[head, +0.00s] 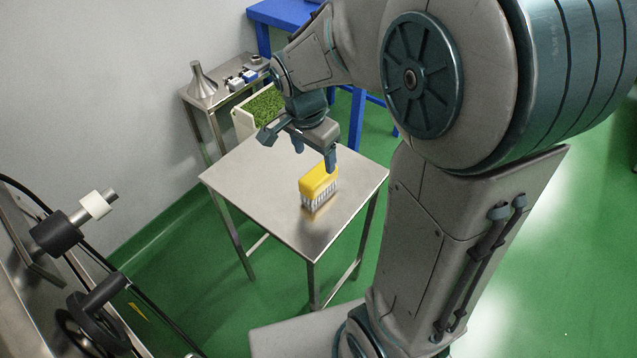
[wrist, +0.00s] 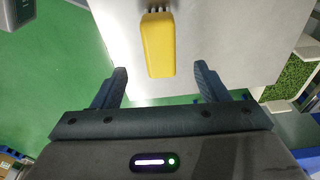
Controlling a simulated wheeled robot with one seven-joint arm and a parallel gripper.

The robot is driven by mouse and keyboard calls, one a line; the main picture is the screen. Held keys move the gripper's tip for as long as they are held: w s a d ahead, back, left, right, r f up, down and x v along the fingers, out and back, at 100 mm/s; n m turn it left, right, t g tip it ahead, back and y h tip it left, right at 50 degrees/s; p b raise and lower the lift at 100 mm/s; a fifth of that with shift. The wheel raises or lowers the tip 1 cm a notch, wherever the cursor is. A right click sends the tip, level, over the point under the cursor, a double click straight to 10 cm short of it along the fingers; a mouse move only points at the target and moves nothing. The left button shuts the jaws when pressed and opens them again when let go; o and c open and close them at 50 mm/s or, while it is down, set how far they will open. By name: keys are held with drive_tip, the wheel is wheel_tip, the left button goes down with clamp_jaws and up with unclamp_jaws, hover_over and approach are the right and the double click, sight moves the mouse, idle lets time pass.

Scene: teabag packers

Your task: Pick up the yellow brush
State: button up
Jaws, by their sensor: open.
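The yellow brush (head: 318,182) stands on the small steel table (head: 265,205) with its pale bristles down. My gripper (head: 314,155) is above the table, behind the brush in the head view, with its fingers pointing down. In the wrist view the yellow brush (wrist: 158,45) lies ahead of my gripper (wrist: 160,84), roughly centred between the two spread fingers and beyond their tips. The gripper is open and empty. The fingers do not appear to touch the brush.
A crate of green leaves (head: 264,106) stands behind the table. A steel side table at the back left holds a metal funnel (head: 201,82) and small items. A blue table (head: 283,12) is at the back. Machinery (head: 57,232) stands at the left. The steel tabletop around the brush is clear.

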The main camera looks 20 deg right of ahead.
sight(318, 173)
drive_tip(key=f, duration=0.3)
drive_tip(key=d+f+b, duration=0.1)
drive_tip(key=f, duration=0.2)
drive_tip(key=w+f, duration=0.1)
drive_tip(key=f, duration=0.2)
drive_tip(key=shift+d+f+b, duration=0.25)
drive_tip(key=shift+f+b, duration=0.05)
drive_tip(key=shift+f, duration=0.05)
drive_tip(key=shift+f+b, duration=0.25)
drive_tip(key=shift+b, duration=0.05)
drive_tip(key=c, duration=1.1)
